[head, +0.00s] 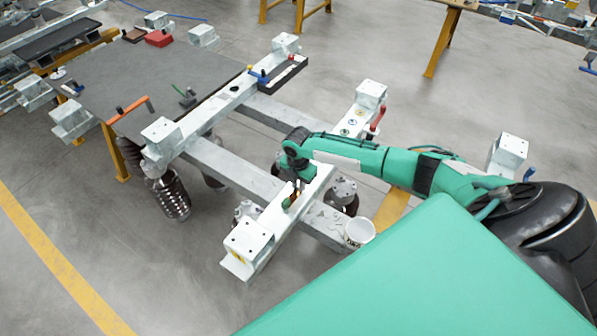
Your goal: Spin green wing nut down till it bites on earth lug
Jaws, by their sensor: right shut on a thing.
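My right gripper (292,197) reaches in from the right and points down at the pale metal beam (268,226) of the near isolator frame. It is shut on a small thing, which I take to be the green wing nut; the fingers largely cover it. The fingertips are at the beam's top face. The earth lug is too small and too covered to make out, so I cannot tell whether the nut touches it. My left gripper is out of view.
A black tray (277,75) with small coloured parts lies on the far rail. Brown insulators (172,196) hang under the frame.

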